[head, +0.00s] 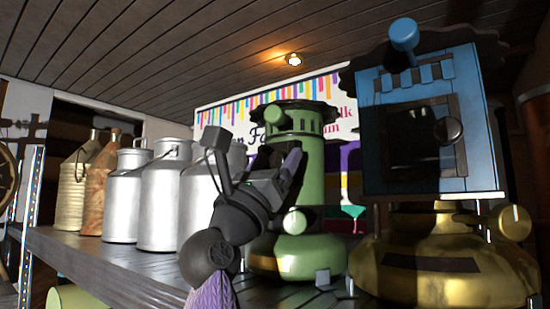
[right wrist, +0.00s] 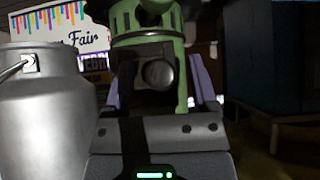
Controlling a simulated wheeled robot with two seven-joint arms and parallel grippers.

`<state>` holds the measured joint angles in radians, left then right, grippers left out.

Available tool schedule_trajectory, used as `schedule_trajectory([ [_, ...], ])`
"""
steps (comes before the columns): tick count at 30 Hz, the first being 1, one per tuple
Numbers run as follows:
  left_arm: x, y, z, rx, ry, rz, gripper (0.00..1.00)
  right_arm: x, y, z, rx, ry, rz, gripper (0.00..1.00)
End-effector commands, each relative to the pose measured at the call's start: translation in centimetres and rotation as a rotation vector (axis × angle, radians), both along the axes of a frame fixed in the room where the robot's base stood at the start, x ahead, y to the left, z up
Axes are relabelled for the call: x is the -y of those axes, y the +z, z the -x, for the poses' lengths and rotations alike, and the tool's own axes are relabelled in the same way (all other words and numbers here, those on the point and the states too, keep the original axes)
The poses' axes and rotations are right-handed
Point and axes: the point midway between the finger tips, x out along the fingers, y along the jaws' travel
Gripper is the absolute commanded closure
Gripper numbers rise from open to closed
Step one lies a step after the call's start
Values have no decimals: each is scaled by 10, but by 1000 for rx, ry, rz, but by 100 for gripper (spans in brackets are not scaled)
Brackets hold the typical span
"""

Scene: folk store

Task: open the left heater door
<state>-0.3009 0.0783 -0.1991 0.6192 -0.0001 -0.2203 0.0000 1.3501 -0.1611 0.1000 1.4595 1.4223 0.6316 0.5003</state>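The left heater (head: 312,160) is a green cylinder with a dark scalloped top and a wide rounded base. My right gripper (head: 275,160) is in front of its upper body and hides much of its front. In the right wrist view, the green heater (right wrist: 148,40) stands straight ahead. A dark round knob (right wrist: 158,73) on its front shows between my right fingers (right wrist: 163,85), which are spread apart. I cannot tell whether they touch anything. The door's edges are too dark and covered to show whether it is open. My left gripper is not in view.
A blue heater (head: 376,142) with a square door and brass base (head: 440,275) stands to the right. Several metal milk cans (head: 160,200) and brown cans line the shelf (head: 110,260) to the left. One can (right wrist: 40,110) is close on the left in the wrist view.

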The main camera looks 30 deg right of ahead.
Motion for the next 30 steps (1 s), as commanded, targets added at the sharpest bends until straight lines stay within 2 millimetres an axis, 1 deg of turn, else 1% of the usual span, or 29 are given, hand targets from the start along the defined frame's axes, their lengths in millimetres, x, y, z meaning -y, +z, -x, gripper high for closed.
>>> schedule_trajectory([
  [1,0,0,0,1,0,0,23,0,0,0,0,0,0,36],
  [10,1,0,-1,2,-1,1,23,0,0,0,-1,-1,0,100],
  [30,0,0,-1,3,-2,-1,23,-1,0,0,0,1,1,100],
])
